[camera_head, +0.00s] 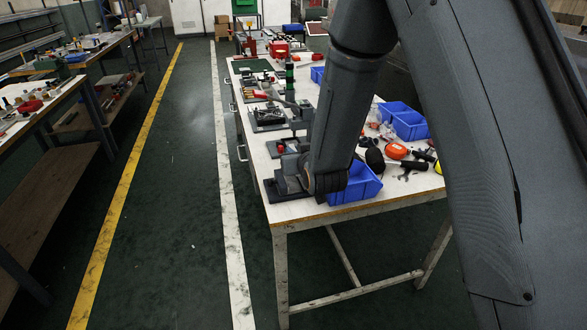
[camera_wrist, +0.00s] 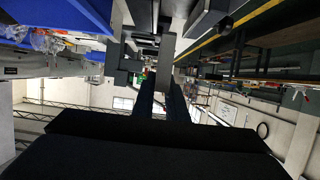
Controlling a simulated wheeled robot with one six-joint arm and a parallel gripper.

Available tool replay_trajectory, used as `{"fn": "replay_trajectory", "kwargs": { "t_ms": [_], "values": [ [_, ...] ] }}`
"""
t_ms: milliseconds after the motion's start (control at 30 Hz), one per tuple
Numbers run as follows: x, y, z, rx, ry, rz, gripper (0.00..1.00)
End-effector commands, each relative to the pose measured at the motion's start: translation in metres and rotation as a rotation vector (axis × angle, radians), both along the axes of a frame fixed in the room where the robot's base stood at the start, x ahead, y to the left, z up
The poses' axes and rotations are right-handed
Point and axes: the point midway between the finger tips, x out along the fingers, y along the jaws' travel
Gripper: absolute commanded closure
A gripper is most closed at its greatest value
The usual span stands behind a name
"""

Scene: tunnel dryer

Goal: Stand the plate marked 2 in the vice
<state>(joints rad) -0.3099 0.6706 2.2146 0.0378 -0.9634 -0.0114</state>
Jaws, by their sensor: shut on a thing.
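My gripper is largely hidden behind my own wrist in the head view. In the wrist view, which hangs upside down, its dark fingers (camera_wrist: 163,92) reach away from the camera and are shut on a thin grey piece (camera_wrist: 166,55). It looks like a plate, but no number can be read on it. Grey metal blocks stand close around the fingertips; I cannot tell whether they touch the piece. I cannot make out for sure which fixture is the vice.
The white-topped workbench (camera_head: 300,213) carries blue bins (camera_head: 403,120), a blue bin (camera_head: 358,186) beside my wrist, and loose tools (camera_head: 408,163). Another fixture (camera_head: 268,118) stands farther back. The green floor left of the bench is clear, with yellow and white lines.

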Motion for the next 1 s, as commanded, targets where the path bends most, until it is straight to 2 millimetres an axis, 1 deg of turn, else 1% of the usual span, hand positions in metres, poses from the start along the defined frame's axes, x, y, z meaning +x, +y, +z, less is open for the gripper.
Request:
{"fn": "replay_trajectory", "kwargs": {
  "t_ms": [33,233,400,533,967,1000],
  "values": [
    [0.0,0.0,-0.006,0.0,0.0,0.0,1.0],
    [0.0,0.001,-0.019,0.0,0.0,0.001,1.0],
    [-0.001,0.002,-0.041,0.0,0.0,0.003,1.0],
    [-0.001,0.002,-0.052,0.0,-0.001,0.003,1.0],
    [0.0,0.002,-0.058,0.001,-0.003,0.003,1.0],
    [0.0,0.002,-0.058,0.001,-0.002,0.003,0.84]
  ]
}}
